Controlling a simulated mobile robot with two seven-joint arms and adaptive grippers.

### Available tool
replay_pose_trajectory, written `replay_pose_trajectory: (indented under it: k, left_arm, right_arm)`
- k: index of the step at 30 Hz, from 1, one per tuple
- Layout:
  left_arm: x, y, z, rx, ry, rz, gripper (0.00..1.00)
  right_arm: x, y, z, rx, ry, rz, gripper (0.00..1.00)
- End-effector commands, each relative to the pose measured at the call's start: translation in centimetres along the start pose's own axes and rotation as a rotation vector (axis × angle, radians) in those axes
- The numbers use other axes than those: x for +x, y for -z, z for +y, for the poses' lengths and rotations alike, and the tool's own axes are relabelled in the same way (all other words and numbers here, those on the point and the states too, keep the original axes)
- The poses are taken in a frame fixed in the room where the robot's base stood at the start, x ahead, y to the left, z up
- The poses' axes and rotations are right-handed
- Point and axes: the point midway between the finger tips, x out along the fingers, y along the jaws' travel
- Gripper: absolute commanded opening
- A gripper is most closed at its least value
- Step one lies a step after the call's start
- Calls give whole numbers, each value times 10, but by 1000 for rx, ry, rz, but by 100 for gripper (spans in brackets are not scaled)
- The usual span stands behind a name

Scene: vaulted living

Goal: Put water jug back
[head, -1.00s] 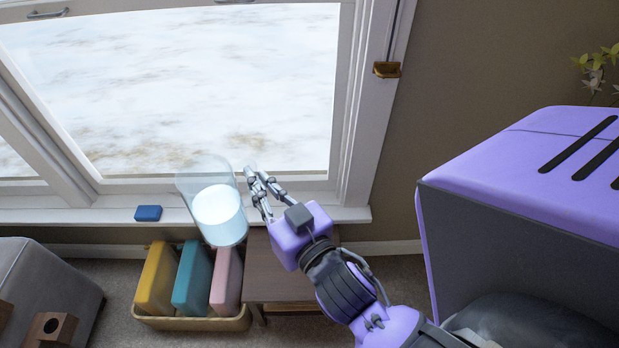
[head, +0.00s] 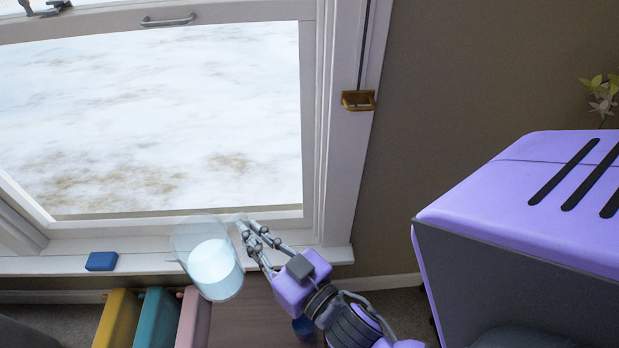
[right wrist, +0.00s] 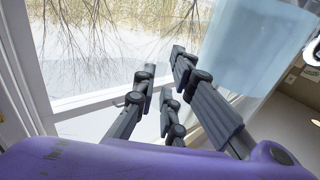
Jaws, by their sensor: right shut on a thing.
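The water jug (head: 212,268) is a clear vessel with pale, bright water in its lower part. In the head view it is tilted, in front of the window sill and above the left part of a dark wooden side table (head: 245,318). My right gripper (head: 250,232) is shut on the jug at its right side. The exact grip is hard to make out because the jug is see-through. In the right wrist view the jug (right wrist: 258,50) fills the upper right, beyond the dark fingers (right wrist: 165,95). My left gripper is not in view.
A blue block (head: 101,261) lies on the white window sill (head: 145,264). Yellow, teal (head: 156,318) and pink upright items stand left of the table. A small blue object (head: 303,326) shows beside my right wrist. The window frame (head: 335,130) rises close behind the gripper.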

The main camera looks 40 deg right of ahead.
Motion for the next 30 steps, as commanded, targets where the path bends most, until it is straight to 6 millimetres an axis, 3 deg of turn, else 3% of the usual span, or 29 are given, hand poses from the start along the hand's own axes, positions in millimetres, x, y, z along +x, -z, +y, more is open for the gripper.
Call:
replay_pose_trajectory:
  k: [1, 3, 6, 12, 18, 25, 30]
  left_arm:
    - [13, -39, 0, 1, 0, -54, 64]
    - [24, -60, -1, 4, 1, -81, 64]
    - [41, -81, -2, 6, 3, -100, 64]
    - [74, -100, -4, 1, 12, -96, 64]
    - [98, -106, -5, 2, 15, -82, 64]
    - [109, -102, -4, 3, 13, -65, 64]
    - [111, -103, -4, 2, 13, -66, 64]
  right_arm:
    - [-3, -53, -7, 4, 40, -26, 0]
    - [-4, -92, -16, 5, 95, -22, 0]
    - [-5, -141, -26, 3, 175, -15, 0]
    - [-7, -222, -40, 2, 321, -6, 0]
    - [-8, -271, -44, 2, 422, -1, 0]
    - [-7, -291, -41, 3, 470, 4, 0]
    - [6, -302, -20, 0, 472, 6, 0]
